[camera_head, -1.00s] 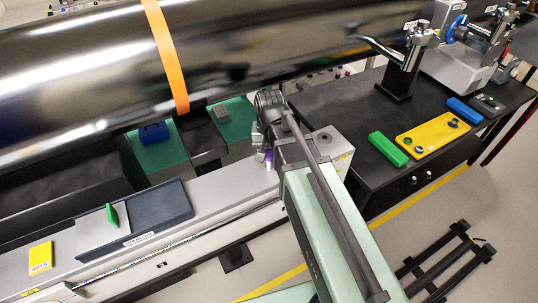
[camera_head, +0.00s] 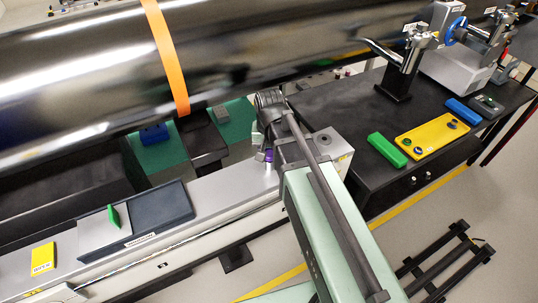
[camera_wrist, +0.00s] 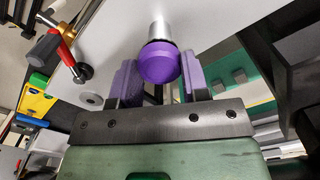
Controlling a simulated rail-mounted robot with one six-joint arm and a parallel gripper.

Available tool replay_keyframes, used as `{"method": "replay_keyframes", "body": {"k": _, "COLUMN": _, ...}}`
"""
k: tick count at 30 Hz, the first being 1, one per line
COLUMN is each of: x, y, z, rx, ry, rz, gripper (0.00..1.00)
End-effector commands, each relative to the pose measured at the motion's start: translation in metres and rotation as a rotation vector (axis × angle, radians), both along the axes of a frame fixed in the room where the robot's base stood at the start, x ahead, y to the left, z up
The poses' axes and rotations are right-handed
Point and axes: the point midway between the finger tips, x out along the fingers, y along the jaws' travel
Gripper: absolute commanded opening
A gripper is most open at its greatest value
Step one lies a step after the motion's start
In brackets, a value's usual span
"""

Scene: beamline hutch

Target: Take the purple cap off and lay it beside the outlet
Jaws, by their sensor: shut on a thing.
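The purple cap (camera_wrist: 159,63) sits on the end of a short silver outlet tube (camera_wrist: 158,30) in the wrist view. My gripper (camera_wrist: 159,78) has one purple-padded finger on each side of the cap and is shut on it. The cap and tube appear in line. In the head view, my gripper (camera_head: 265,148) is low over the grey bench beside the large dark pipe. Only a small bit of purple shows there, and my arm hides most of the outlet.
A dark tray (camera_head: 180,205) and a grey plate with a green handle (camera_head: 113,216) lie left on the bench (camera_head: 225,184). A yellow block (camera_head: 42,258) is farther left. A black table (camera_head: 335,105) holds a green block (camera_head: 388,150) and yellow plate (camera_head: 433,134). Bare bench lies left of my gripper.

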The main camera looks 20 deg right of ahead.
Motion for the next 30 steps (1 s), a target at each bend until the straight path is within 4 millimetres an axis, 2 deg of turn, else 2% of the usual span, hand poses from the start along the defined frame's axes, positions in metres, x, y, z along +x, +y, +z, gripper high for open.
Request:
{"method": "replay_keyframes", "body": {"k": 11, "x": 0.000, "y": 0.000, "z": 0.011, "rx": 0.000, "ry": 0.000, "rz": 0.000, "gripper": 0.14}}
{"method": "replay_keyframes", "body": {"k": 22, "x": 0.000, "y": 0.000, "z": 0.012, "rx": 0.000, "ry": 0.000, "rz": 0.000, "gripper": 0.14}}
{"method": "replay_keyframes", "body": {"k": 30, "x": 0.000, "y": 0.000, "z": 0.029, "rx": 0.000, "ry": 0.000, "rz": 0.000, "gripper": 0.14}}
